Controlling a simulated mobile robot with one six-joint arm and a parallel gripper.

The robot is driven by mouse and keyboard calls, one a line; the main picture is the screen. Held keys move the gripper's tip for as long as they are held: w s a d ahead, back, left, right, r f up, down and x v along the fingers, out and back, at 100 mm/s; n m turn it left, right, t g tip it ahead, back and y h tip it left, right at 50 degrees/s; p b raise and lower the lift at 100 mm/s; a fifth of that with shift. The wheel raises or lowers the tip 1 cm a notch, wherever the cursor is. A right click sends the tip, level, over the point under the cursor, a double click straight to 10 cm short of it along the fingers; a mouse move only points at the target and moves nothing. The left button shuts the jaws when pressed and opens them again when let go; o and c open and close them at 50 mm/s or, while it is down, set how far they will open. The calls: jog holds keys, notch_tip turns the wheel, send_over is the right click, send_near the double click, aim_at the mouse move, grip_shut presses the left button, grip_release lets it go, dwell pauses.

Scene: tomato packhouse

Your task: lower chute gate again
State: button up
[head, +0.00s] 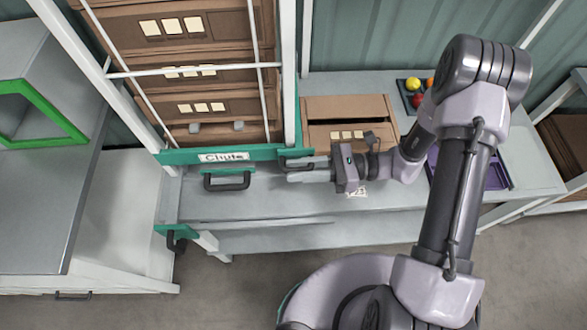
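The chute (222,157) is a tall white-framed bay with a green sill and a "Chute" label. Cardboard boxes (235,103) are stacked inside it, behind thin white bars (195,71). A black handle (227,180) hangs on the front just below the label. My gripper (292,169) reaches in from the right and points left, at the sill's right end. Its two pale fingers lie beside a small dark part there, which may be a handle. I cannot tell whether they grip it.
A dark tray (403,95) with red and yellow tomatoes and a purple tray (497,176) are further right. A grey counter (45,205) with a green-framed box stands left.

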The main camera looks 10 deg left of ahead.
jog(key=shift+s+a, duration=0.2)
jog(key=shift+a, duration=0.45)
grip_shut()
dwell(1.0)
